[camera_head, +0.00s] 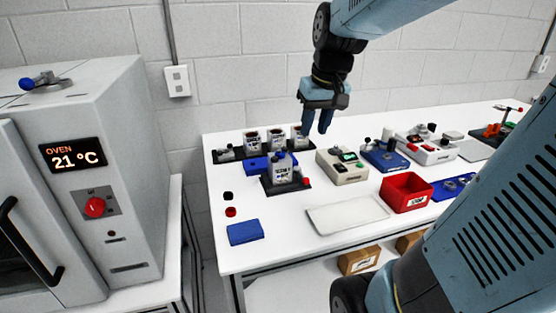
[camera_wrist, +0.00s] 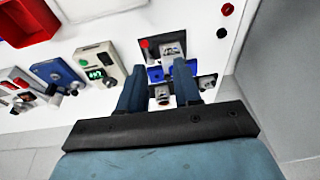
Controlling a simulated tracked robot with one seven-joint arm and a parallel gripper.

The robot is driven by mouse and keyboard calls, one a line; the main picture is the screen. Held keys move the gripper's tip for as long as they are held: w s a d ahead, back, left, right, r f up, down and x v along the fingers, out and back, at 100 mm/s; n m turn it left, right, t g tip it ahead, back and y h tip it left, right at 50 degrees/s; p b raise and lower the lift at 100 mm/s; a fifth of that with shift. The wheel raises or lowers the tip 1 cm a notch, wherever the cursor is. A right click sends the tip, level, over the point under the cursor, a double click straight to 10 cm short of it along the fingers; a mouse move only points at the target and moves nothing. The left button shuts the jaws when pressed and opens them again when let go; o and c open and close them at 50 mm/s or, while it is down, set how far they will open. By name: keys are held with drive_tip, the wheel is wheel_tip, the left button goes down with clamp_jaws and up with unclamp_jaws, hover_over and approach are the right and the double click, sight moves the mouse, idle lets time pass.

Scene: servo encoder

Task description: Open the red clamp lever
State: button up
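My gripper (camera_head: 319,128) hangs above the back of the white table, near the back row of labelled units. In the wrist view my gripper (camera_wrist: 159,68) has its two fingers apart with nothing held between them. A small red part (camera_head: 306,181) sits at the right end of a black fixture that holds a labelled unit (camera_head: 281,170). It also shows in the wrist view (camera_wrist: 145,44), beyond the fingertips. I cannot tell for sure that this is the clamp lever. Another red-tipped lever (camera_head: 519,110) stands on an orange-and-black device at the far right.
A blue block (camera_head: 257,163) lies between the front fixture and the back row. A beige device with a green display (camera_head: 343,165) stands right of the fixture. A red bin (camera_head: 406,193), grey tray (camera_head: 346,215) and blue box (camera_head: 245,232) lie nearer the front. An oven (camera_head: 84,180) stands left.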

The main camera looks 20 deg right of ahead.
drive_tip(key=w+d+f+g, duration=0.2)
drive_tip(key=w+d+f, duration=0.15)
drive_tip(key=w, duration=0.45)
drive_tip(key=g+y, duration=0.1)
drive_tip(key=y, duration=0.1)
approach(302, 175)
drive_tip(key=x, duration=0.8)
drive_tip(key=shift+s+d+f, duration=0.15)
drive_tip(key=shift+f, duration=0.05)
clamp_jaws()
idle(0.9)
